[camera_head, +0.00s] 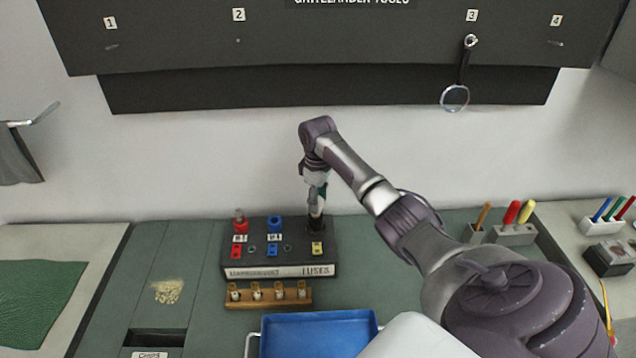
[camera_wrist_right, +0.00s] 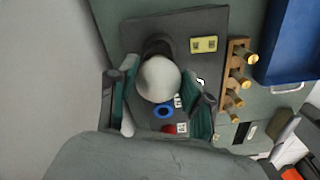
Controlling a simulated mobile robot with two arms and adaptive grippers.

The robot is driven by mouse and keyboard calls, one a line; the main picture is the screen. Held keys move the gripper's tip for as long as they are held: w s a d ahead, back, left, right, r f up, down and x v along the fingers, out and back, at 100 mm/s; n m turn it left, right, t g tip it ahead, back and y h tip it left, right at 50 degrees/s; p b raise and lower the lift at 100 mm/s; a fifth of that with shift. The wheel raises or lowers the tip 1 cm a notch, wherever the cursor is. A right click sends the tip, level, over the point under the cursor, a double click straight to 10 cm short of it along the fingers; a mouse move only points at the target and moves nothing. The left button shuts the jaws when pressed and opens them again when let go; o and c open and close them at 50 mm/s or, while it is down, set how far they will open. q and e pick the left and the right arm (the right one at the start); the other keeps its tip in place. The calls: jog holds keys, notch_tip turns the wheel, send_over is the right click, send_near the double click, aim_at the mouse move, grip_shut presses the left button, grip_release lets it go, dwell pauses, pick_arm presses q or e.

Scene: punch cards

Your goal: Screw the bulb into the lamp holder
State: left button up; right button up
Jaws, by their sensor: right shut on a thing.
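The bulb (camera_wrist_right: 158,80) shows in the right wrist view as a pale round globe between the two fingers of my right gripper (camera_wrist_right: 165,100). The gripper is shut on it. The dark lamp holder (camera_wrist_right: 158,46) stands behind the globe on the black fuse box. In the head view my right gripper (camera_head: 317,188) points down over the holder (camera_head: 316,222) at the box's right end. The bulb is hidden there, and whether its base is inside the holder cannot be told. My left gripper is not in view.
The fuse box (camera_head: 279,256) also carries red and blue sockets. A wooden rack (camera_head: 268,303) with several fuses lies in front of it, then a blue tray (camera_head: 318,330). Pen holders (camera_head: 514,235) stand at right. The bench left of the box is mostly free.

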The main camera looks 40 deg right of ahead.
jog(key=m, duration=0.6)
jog(key=shift+a+m, duration=0.25)
jog(key=shift+m, duration=0.15)
jog(key=m, duration=0.6)
jog(key=shift+a+m, duration=0.15)
jog(key=shift+m, duration=0.25)
jog(key=o, duration=1.1)
jog(key=shift+o, duration=0.2)
